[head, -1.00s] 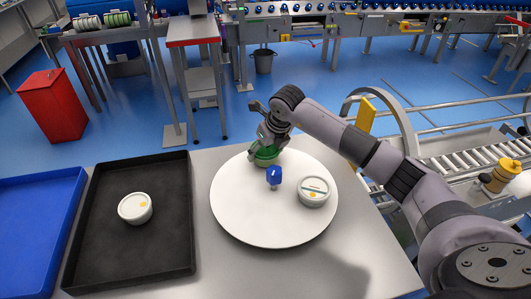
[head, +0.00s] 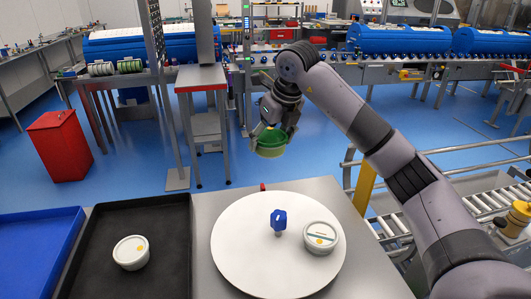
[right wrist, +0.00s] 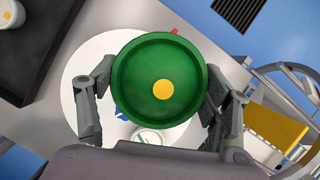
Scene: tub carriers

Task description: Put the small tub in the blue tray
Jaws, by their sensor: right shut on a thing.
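My right gripper (head: 273,133) is shut on a green tub (head: 270,149) and holds it in the air above and beyond the white round disc (head: 240,255). A white tub (head: 130,253) stands in the black tray. Another white tub (head: 320,238) stands on the disc's right side. My left gripper is not in view.
The black tray (head: 178,245) lies between the blue tray and the disc. A blue knob (head: 278,217) stands up at the disc's middle. A roller conveyor and rails are at right.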

